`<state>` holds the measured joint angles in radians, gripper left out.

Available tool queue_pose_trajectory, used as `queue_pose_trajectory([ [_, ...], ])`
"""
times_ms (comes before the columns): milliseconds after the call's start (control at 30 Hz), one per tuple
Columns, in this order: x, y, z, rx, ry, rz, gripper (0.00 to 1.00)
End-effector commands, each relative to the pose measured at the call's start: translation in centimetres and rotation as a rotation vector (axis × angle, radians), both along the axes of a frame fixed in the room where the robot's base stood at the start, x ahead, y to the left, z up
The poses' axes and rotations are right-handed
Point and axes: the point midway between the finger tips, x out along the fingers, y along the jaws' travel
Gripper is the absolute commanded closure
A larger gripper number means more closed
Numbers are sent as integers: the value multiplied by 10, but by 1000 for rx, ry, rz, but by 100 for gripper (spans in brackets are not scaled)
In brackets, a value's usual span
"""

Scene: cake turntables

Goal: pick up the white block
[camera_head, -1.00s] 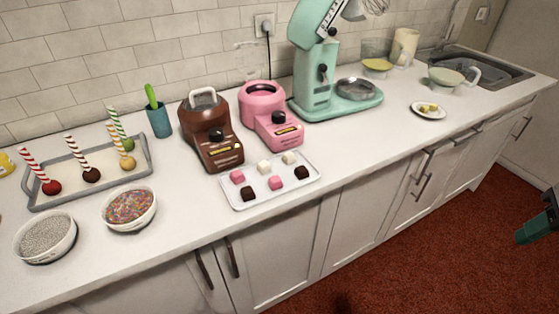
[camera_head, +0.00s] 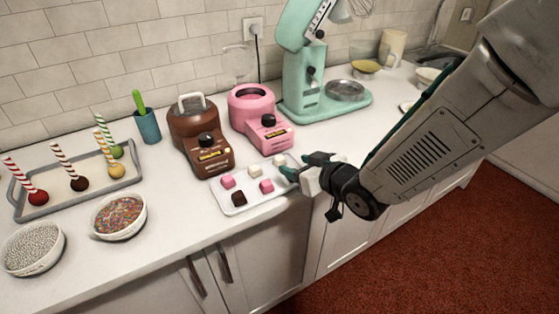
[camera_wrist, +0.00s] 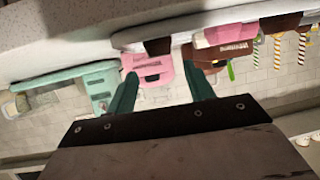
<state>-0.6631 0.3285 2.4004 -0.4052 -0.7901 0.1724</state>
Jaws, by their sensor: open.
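Two white blocks lie on a small white tray (camera_head: 260,199) in the head view. One white block (camera_head: 254,171) is near the tray's middle; the other white block (camera_head: 279,160) is at its back right, close to my fingertips. My gripper (camera_head: 303,166) is open, with dark green fingers over the tray's right end. In the wrist view my gripper (camera_wrist: 162,72) has its fingers apart with nothing seen held. I cannot make out a white block clearly in the wrist view.
Pink blocks (camera_head: 228,181) and a dark block (camera_head: 239,198) share the tray. Behind it stand a brown melter (camera_head: 205,145), a pink melter (camera_head: 262,120) and a mint mixer (camera_head: 310,95). A sprinkle bowl (camera_head: 118,217) is to the left. The counter's front edge is close.

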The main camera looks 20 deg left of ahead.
Motion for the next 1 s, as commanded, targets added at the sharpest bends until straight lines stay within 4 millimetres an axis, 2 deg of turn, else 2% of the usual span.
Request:
queue_pose_trajectory([
  [500,36,51,-22,0,0,-1,47],
  [800,40,56,-24,0,0,-2,47],
  [833,40,56,-24,0,0,-2,50],
  [1000,40,56,-23,0,0,-2,95],
])
